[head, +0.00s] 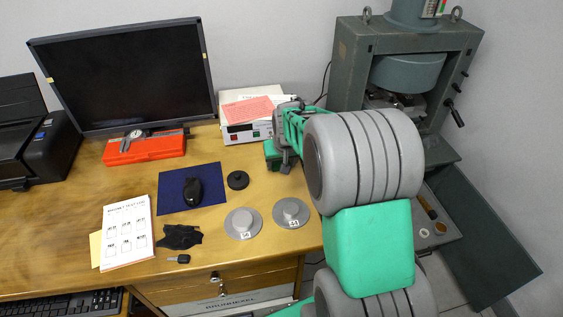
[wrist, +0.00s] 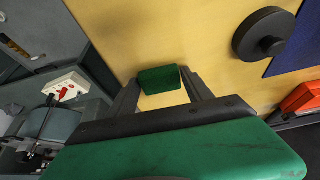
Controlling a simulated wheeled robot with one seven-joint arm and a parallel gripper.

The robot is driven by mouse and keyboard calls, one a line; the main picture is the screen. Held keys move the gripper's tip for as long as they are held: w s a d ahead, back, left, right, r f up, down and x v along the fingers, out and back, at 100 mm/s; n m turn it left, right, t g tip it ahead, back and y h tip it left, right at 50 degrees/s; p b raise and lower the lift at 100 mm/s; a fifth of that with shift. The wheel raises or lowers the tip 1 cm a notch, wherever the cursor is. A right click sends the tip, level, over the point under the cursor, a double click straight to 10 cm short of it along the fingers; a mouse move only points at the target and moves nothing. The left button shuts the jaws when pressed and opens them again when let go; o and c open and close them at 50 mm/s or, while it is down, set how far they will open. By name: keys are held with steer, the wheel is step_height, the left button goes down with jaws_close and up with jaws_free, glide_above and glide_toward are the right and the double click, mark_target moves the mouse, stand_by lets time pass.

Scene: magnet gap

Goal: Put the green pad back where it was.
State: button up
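The green pad (wrist: 159,79) is a small dark green block between my fingertips in the wrist view. Its two sides meet the inner faces of the fingers, so my gripper (wrist: 160,78) appears shut on it. In the head view the pad (head: 271,152) shows in part beside my gripper (head: 286,160), near the right end of the wooden desk (head: 75,215). The gripper hides part of it there. I cannot tell whether the pad touches the desk top.
Behind my gripper stands a white instrument box (head: 246,133) with papers on it. A black disc (head: 238,180), two grey discs (head: 243,223) (head: 291,212) and a mouse on a blue mat (head: 216,178) lie to the left and front. A grey press (head: 405,62) stands right.

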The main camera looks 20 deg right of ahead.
steer(key=o, duration=0.3)
steer(key=shift+r, duration=0.1)
steer(key=shift+r, duration=0.3)
steer(key=d+v, duration=0.1)
steer(key=v, duration=1)
steer(key=s+a+f+n, duration=0.1)
steer(key=s+a, duration=0.3)
steer(key=s, duration=0.2)
steer(key=s+a+f+n+g, duration=0.1)
steer(key=s+a+f, duration=0.1)
steer(key=s+a, duration=0.2)
steer(key=s+a+f+g+y+p, duration=0.1)
steer(key=s+a, duration=0.3)
steer(key=s, duration=0.6)
steer(key=shift+f+n, duration=0.3)
steer(key=shift+n, duration=0.1)
